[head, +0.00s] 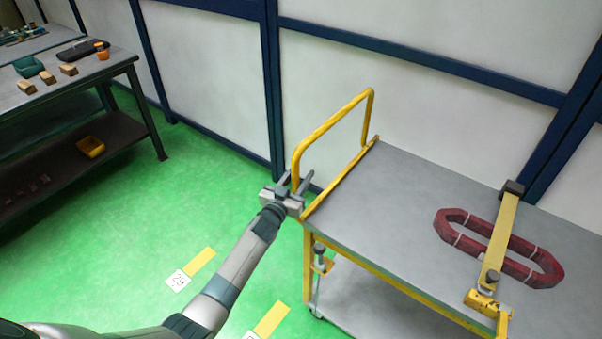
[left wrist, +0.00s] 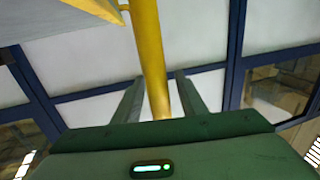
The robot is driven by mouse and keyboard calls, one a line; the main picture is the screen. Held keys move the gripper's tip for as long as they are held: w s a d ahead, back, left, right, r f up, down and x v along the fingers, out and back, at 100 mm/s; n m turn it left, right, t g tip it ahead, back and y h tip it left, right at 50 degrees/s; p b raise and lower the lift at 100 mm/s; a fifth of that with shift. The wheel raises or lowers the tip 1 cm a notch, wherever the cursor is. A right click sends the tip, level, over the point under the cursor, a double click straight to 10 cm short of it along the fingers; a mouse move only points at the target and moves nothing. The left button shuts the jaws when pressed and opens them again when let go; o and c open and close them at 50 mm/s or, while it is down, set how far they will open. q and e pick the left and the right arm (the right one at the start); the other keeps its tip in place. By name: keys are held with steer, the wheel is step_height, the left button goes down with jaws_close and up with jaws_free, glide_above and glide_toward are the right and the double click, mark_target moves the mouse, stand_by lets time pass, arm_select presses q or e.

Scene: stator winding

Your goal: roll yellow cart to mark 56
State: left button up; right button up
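The yellow cart (head: 398,185) stands at the right of the head view, with a grey top, a lower shelf and a yellow tubular handle (head: 330,125) at its left end. My left gripper (head: 295,181) is at the handle's near post. In the left wrist view the yellow post (left wrist: 152,60) stands between the two fingers (left wrist: 158,98), with gaps visible on both sides, so the gripper looks open around it. My right gripper is out of view. A floor mark card (head: 178,280) reads 29. Another card is cut off at the bottom edge. No card reading 56 shows.
A red coil (head: 448,233) lies on the cart top under a yellow clamp bar (head: 503,235). A workbench (head: 110,68) with wooden blocks and a shelf stands at the left. White wall panels with blue frames run behind the cart. Green floor (head: 110,225) is clear between bench and cart.

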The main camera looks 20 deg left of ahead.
arm_select(q)
steer(key=shift+w+d, duration=0.1)
steer(key=shift+w, duration=0.3)
jaws_close()
